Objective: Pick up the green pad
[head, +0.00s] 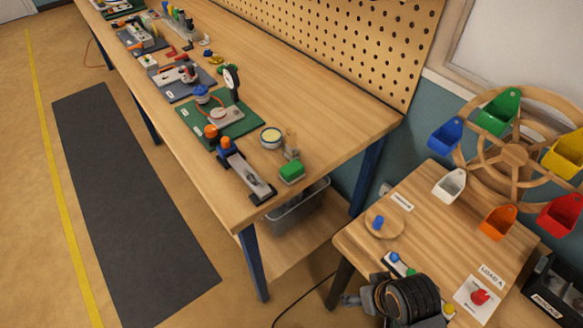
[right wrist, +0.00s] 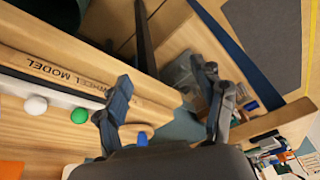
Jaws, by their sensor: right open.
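A small green block (head: 292,170), the likely green pad, sits near the front right corner of the long wooden workbench (head: 330,125), beside a small metal and wood fixture. A flatter green board (head: 240,127) lies further back under several parts. My right gripper (right wrist: 163,95) is open and empty in the right wrist view, its two dark fingers apart. In the head view my right arm's dark end is low, over the smaller side table (head: 425,215), well apart from the green block. The green block is not clearly visible in the right wrist view. My left gripper is not in view.
A blue-and-grey clamp-like device (head: 245,172) and a round tin (head: 271,137) stand close to the green block. A wooden wheel with coloured buckets (head: 513,155) stands on the side table. A pegboard (head: 350,40) backs the bench. A dark mat (head: 130,200) lies on the floor.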

